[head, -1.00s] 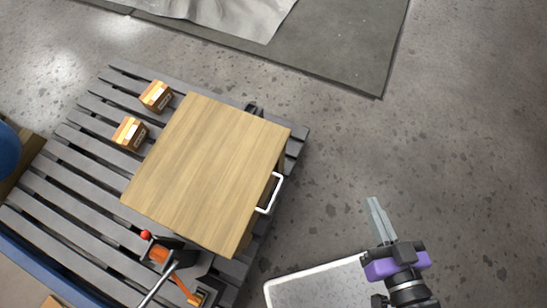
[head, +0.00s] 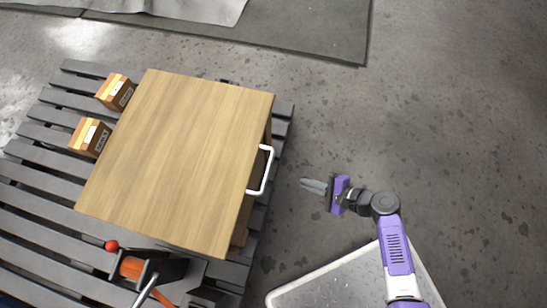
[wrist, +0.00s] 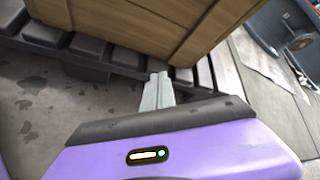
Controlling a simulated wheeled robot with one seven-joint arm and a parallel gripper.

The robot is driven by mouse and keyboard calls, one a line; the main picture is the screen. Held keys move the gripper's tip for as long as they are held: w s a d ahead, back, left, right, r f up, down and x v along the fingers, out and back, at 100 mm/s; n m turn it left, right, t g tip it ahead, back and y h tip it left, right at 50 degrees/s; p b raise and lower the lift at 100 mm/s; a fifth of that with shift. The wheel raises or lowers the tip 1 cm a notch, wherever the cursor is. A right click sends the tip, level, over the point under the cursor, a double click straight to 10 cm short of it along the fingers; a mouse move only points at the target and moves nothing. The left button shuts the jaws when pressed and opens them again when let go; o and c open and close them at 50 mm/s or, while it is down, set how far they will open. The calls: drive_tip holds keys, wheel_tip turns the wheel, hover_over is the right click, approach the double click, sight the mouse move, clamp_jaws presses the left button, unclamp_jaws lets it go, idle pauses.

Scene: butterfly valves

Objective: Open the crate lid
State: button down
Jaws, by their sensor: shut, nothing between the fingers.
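The wooden crate (head: 178,160) stands on the grey pallet, and its flat lid is down. A white handle (head: 264,171) sticks out from the lid's right edge in the head view. My gripper (head: 303,184) is to the right of the handle, apart from it, with its fingers pointing left toward the crate. The fingers are together with nothing between them. In the wrist view my gripper (wrist: 158,78) shows in front of the crate's planked side (wrist: 150,25). The handle does not show in the wrist view.
The slatted pallet (head: 35,180) lies under the crate. Two small cartons (head: 116,92) (head: 90,138) stand on it at left. A tool with an orange part and red knob (head: 112,246) is near the front.

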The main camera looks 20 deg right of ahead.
drive_tip(key=w+a+r+m+t+y+b, duration=0.1)
drive_tip(key=w+a+r+m+y+b, duration=0.1)
drive_tip(key=w+a+r+y, duration=0.2)
drive_tip(key=w+a+r+m+t+y+b, duration=0.2)
drive_tip(key=w+a+r+m+y+b, duration=0.1)
drive_tip(key=r, duration=0.8)
drive_tip(key=shift+w+a+r+m+y, duration=0.3)
drive_tip(key=shift+w+a+y, duration=0.6)
drive_tip(key=shift+a+y, duration=0.3)
